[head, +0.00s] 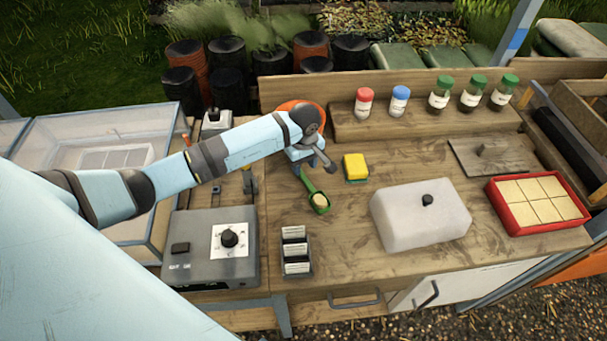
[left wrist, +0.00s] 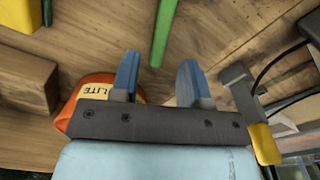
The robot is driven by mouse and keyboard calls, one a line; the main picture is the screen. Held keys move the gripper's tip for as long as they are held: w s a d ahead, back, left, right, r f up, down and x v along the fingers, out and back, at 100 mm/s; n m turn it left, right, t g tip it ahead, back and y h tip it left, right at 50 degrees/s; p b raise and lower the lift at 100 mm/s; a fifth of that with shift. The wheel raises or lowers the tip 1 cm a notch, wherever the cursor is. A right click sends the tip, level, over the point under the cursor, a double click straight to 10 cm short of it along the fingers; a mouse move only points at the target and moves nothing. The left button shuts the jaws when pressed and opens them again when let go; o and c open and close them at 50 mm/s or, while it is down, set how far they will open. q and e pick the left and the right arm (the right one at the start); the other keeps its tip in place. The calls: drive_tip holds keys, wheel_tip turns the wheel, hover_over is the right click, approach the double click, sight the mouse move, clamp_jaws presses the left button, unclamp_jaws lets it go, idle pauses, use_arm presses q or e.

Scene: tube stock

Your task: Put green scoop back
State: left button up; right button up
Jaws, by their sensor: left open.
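The green scoop (head: 313,191) lies on the wooden bench top, with pale grainy stuff in its bowl and its handle toward my left gripper (head: 318,164). In the left wrist view my left gripper (left wrist: 160,82) is open, with blue fingers apart. The green handle of the scoop (left wrist: 163,30) ends near the gap between the fingertips; I cannot tell whether it touches them. An orange tub (head: 298,106) stands behind my arm, mostly hidden. Part of its label, "LITE", shows beside the left finger in the left wrist view (left wrist: 82,95). My right gripper is not in view.
A yellow sponge (head: 355,166) lies right of the gripper. A grey control box (head: 210,255), a label rack (head: 295,255), a translucent lid (head: 418,218) and a red tray (head: 537,203) stand around. Capped bottles (head: 439,95) line the back shelf. Bench between scoop and lid is clear.

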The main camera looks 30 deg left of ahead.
sight(304, 177)
use_arm(q)
wheel_tip(304, 177, up, 7)
drive_tip(key=b, duration=0.1)
drive_tip(key=shift+f, duration=0.2)
drive_tip(key=shift+d, duration=0.1)
drive_tip(key=shift+s+f, duration=0.1)
drive_tip(key=shift+s, duration=0.05)
